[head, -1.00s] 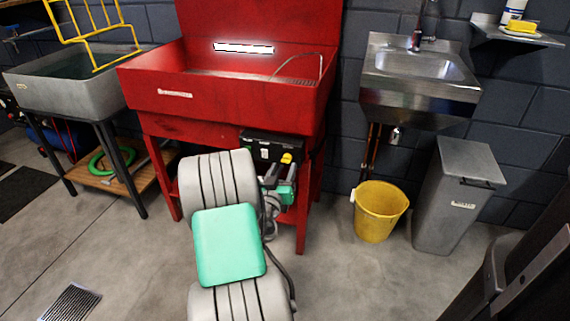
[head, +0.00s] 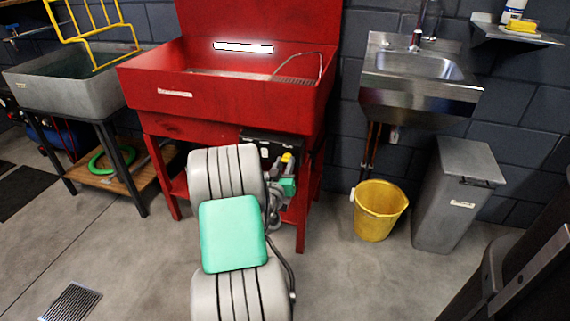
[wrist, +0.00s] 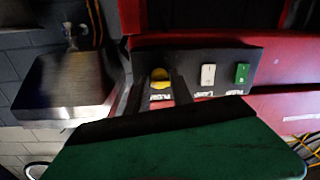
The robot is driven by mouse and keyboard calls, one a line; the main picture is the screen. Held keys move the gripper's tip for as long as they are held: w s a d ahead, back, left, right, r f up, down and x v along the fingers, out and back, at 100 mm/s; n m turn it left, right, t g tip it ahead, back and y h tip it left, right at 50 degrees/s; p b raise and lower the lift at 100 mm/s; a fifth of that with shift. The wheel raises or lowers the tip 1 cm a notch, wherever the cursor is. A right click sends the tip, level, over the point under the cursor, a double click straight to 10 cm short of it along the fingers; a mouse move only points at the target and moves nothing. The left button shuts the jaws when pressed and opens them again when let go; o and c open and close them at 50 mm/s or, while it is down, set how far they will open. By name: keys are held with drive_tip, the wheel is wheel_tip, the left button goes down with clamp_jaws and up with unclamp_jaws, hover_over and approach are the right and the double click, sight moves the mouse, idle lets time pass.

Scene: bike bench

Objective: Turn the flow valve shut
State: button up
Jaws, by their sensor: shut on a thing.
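The flow valve (wrist: 160,73) is a yellow knob on a dark control panel (wrist: 222,55), with a label under it in the wrist view. My gripper (wrist: 161,88) has its two dark fingers on either side of the knob and is shut on it. The fingers and the panel edge hide part of the knob, so its exact angle is hard to tell. In the head view a small yellow spot of the valve (head: 287,158) shows at the panel's right end, mostly behind my arm.
A white switch (wrist: 208,75) and a green switch (wrist: 242,73) sit beside the valve on the panel. The panel hangs under the red wash basin (head: 225,105). A steel sink (head: 420,75), yellow bucket (head: 380,212) and grey bin (head: 455,195) stand to the right.

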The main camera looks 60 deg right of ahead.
drive_tip(key=shift+d+r, duration=0.1)
clamp_jaws()
drive_tip(key=shift+n, duration=0.4)
drive_tip(key=n+p, duration=0.2)
drive_tip(key=n, duration=0.1)
drive_tip(key=shift+r, duration=0.1)
drive_tip(key=n+p, duration=0.2)
drive_tip(key=n, duration=0.3)
drive_tip(key=shift+n+y+p, duration=0.3)
drive_tip(key=shift+n+p, duration=0.1)
drive_tip(key=n+p, duration=0.2)
drive_tip(key=n, duration=0.2)
drive_tip(key=shift+g, duration=0.4)
drive_tip(key=n+p, duration=0.2)
drive_tip(key=n, duration=0.2)
